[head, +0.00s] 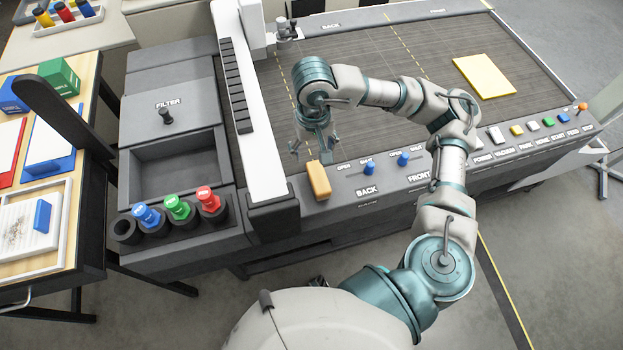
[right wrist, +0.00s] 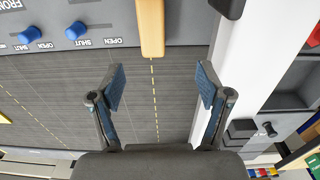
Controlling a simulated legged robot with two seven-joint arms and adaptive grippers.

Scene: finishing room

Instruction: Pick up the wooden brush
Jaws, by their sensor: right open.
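The wooden brush (head: 318,180) is a light orange-brown block on the grey front ledge of the cutting machine, beside the white gantry. It also shows in the right wrist view (right wrist: 151,28) at the top centre, its near end reaching over the dark bed edge. No bristles are visible. My right gripper (head: 313,153) hangs just behind the brush over the bed, pointing down. In the right wrist view its two fingers (right wrist: 161,86) are wide apart with nothing between them, and the brush lies ahead of them. My left gripper is not in view.
The white gantry beam (head: 258,120) stands close left of the gripper. Blue switches (head: 367,167) line the ledge to the right. A yellow sheet (head: 484,76) lies on the bed. Colored-capped tools (head: 178,207) stand in cups at left. Much of the bed is clear.

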